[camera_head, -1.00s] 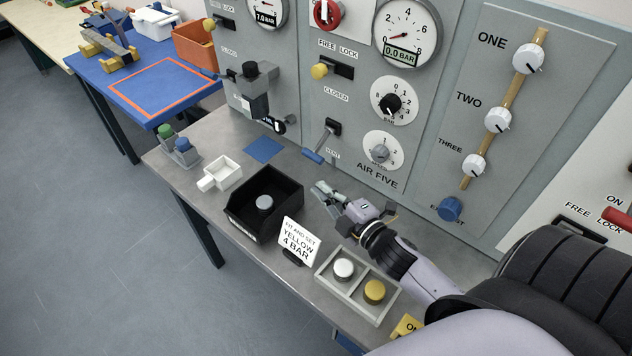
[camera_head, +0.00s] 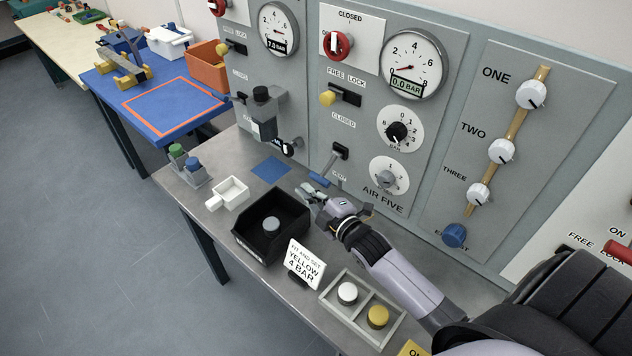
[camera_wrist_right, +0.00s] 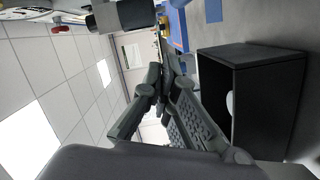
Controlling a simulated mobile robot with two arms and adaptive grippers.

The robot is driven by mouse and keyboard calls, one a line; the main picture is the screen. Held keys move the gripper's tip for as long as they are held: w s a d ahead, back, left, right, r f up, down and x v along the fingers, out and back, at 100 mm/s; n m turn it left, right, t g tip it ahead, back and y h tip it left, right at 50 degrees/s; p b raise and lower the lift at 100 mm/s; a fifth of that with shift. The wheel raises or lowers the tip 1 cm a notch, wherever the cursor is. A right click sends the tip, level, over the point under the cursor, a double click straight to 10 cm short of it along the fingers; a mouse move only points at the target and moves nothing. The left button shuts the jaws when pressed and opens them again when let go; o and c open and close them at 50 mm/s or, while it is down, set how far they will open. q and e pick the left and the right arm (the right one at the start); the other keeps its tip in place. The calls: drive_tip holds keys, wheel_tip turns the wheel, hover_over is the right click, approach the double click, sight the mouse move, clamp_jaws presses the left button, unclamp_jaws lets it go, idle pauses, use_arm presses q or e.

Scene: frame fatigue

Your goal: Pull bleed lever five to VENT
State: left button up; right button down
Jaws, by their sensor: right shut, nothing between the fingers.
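The AIR FIVE bleed lever has a dark pivot block (camera_head: 340,152) on the grey panel and a blue handle (camera_head: 321,180) that slants down and to the left. A CLOSED label is above it. A small, hard-to-read label is below it, close to the handle. My right gripper (camera_head: 306,191) is shut and empty, its fingertips just below and left of the blue handle in the picture. I cannot tell whether they touch it. In the right wrist view the fingers (camera_wrist_right: 160,85) are together with nothing between them. My left gripper is not in view.
Below my right gripper stand an open black bin (camera_head: 272,228) with a grey knob inside, a white sign (camera_head: 304,262) and a divided tray (camera_head: 361,306). A white scoop-shaped tray (camera_head: 229,194) and a blue mat (camera_head: 271,169) are to the left. Gauge (camera_head: 412,64) reads 0.0 BAR.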

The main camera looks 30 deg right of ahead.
sight(327, 168)
drive_tip(key=d, duration=0.1)
drive_tip(key=w+d+f, duration=0.1)
drive_tip(key=w+d+p, duration=0.1)
drive_tip(key=shift+w+d+f, duration=0.1)
drive_tip(key=shift+d+f, duration=0.1)
drive_tip(key=shift+f, duration=0.15)
drive_tip(key=shift+w+d+f+n+b, duration=0.1)
drive_tip(key=shift+d+f+n+b, duration=0.35)
drive_tip(key=shift+b, duration=0.4)
